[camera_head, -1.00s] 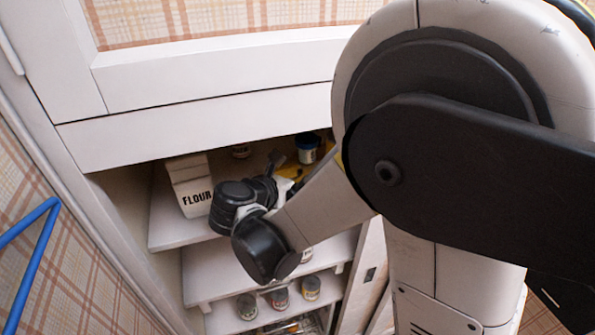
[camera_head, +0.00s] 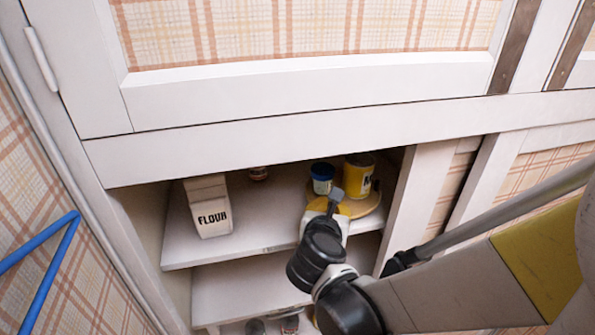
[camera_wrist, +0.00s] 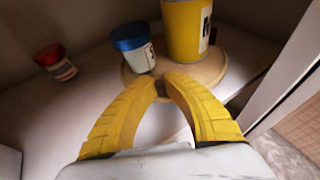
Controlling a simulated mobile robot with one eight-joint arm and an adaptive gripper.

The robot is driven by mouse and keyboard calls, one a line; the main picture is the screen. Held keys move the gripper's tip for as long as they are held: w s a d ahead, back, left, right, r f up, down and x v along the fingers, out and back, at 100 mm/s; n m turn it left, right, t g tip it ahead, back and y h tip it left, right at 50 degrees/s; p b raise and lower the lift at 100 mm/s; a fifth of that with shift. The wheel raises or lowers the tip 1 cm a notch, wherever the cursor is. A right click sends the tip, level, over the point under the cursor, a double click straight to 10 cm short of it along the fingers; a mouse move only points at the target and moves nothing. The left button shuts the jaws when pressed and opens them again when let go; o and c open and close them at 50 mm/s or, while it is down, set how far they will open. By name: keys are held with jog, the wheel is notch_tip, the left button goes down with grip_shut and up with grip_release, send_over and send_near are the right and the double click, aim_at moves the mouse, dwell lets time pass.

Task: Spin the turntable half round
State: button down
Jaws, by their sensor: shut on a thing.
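The turntable (camera_head: 371,207) is a round, light wooden disc on the upper cabinet shelf. A blue-lidded jar (camera_head: 322,178) and a tall yellow can (camera_head: 358,174) stand on it. In the wrist view the turntable (camera_wrist: 212,72) lies just ahead of my fingers, with the jar (camera_wrist: 134,48) on its left and the can (camera_wrist: 190,30) at its back. My gripper (camera_wrist: 162,86) has its yellow fingertips closed in on a small dark piece at the turntable's near rim. In the head view my gripper (camera_head: 338,205) is at the disc's front left, its tips partly hidden.
A flour box (camera_head: 209,206) stands at the shelf's left. A small red-lidded jar (camera_wrist: 55,62) stands apart, left of the turntable. The cabinet's right upright (camera_head: 418,195) is close beside the turntable. The shelf between flour and turntable is mostly clear.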

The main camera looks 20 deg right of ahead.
jog(key=shift+s+d, duration=0.35)
jog(key=shift+d, duration=0.05)
jog(key=shift+s+d, duration=0.1)
jog(key=shift+d, duration=0.05)
dwell(0.4)
jog(key=c, duration=1.5)
grip_release()
jog(key=shift+s, duration=0.1)
jog(key=v, duration=1.1)
jog(key=shift+s+r, duration=0.25)
jog(key=shift+s, duration=0.05)
